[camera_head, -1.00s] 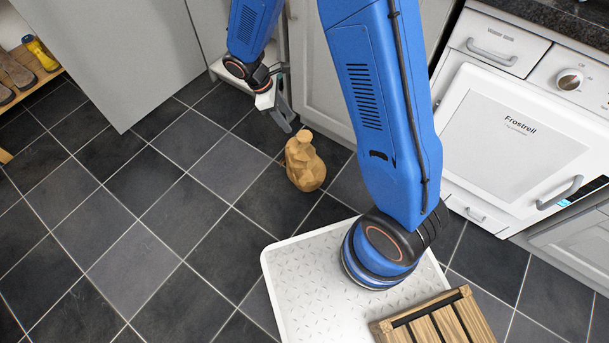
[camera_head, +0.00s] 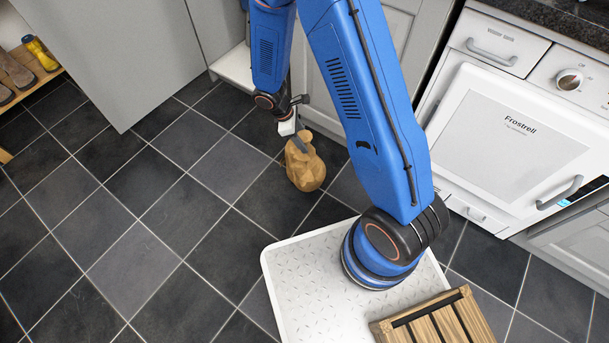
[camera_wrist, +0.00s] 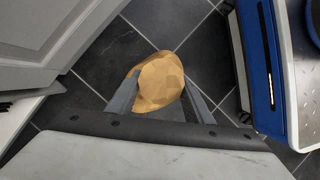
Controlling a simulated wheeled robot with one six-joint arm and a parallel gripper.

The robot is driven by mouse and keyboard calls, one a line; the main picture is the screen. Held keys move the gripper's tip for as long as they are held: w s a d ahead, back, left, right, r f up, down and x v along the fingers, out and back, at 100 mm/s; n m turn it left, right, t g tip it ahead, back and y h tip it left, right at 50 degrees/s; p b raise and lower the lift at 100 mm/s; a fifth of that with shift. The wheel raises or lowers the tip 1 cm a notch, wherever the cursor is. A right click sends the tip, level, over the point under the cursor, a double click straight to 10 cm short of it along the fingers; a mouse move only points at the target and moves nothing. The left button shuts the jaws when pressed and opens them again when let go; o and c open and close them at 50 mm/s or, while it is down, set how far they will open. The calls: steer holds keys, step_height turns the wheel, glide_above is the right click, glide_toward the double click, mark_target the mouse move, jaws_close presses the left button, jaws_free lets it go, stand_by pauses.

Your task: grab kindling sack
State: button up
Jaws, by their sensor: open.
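The kindling sack (camera_head: 306,172) is a tan, faceted, lumpy bag standing on the dark floor tiles in front of the cabinet. In the wrist view the sack (camera_wrist: 160,80) sits between the two grey fingers, with its knobbly top toward the camera. My gripper (camera_head: 298,140) is open and points down at the top of the sack. The open gripper (camera_wrist: 160,100) has a finger on each side of the sack's top. I cannot tell whether either finger touches it.
A white tray (camera_head: 290,265) on my base and a wooden slatted crate (camera_head: 435,318) are near the front. White cabinet doors (camera_head: 385,25) and a Frostrell appliance (camera_head: 510,125) stand behind and right. A rack with boots (camera_head: 20,75) is far left. Floor to the left is clear.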

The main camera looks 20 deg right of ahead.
steer(key=shift+x, duration=1)
jaws_close()
steer(key=shift+r, duration=0.1)
stand_by(0.6)
